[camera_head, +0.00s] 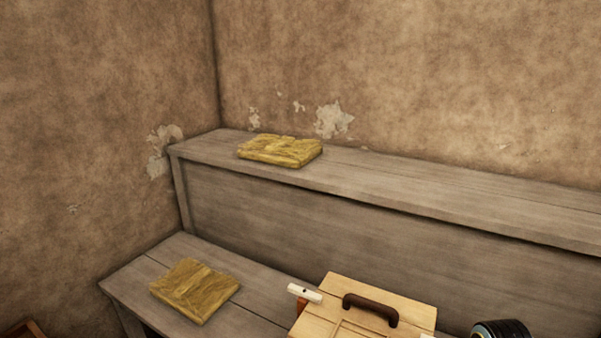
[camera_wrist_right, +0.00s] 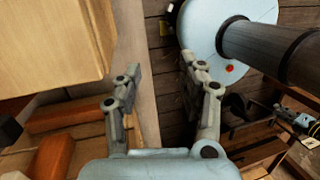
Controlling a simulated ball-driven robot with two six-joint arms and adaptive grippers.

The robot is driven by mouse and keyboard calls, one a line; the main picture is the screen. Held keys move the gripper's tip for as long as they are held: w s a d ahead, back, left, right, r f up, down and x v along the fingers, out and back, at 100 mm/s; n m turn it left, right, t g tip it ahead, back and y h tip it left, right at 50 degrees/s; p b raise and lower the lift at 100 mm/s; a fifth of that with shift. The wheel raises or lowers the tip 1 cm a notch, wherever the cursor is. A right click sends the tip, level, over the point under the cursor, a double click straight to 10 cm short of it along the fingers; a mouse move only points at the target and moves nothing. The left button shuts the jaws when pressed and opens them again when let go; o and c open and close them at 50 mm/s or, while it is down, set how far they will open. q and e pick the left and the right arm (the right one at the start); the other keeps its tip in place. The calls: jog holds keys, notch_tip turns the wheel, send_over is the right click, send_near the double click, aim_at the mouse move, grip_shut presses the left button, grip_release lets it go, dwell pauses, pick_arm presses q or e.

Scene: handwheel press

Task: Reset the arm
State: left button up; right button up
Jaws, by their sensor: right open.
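My right gripper (camera_wrist_right: 161,70) is open in the right wrist view, with its two jointed grey fingers spread and nothing between them. A light wooden panel or box (camera_wrist_right: 50,45) stands to the left of the fingers, apart from them. The dark plank floor shows between and beyond the fingertips. In the head view a dark ringed arm part (camera_head: 500,329) shows at the bottom right edge; no gripper shows there.
A pale wooden case (camera_head: 345,290) with a dark handle (camera_head: 370,309) stands at the bottom of the head view. Yellowish wrapped slabs lie on the upper shelf (camera_head: 400,182) and the lower bench (camera_head: 140,285). Reddish-brown blocks (camera_wrist_right: 70,112) lie left of my right gripper.

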jog(key=s+f+m+t+b, duration=0.1)
jog(key=s+f+m, duration=0.4)
jog(key=s+f, duration=0.6)
jog(key=s+f+m+t+b, duration=0.2)
jog(key=s+f+m, duration=0.4)
jog(key=s+f, duration=0.6)
jog(key=s+t, duration=0.1)
jog(key=s, duration=0.6)
jog(key=shift+d+h, duration=0.15)
jog(key=shift+h, duration=0.25)
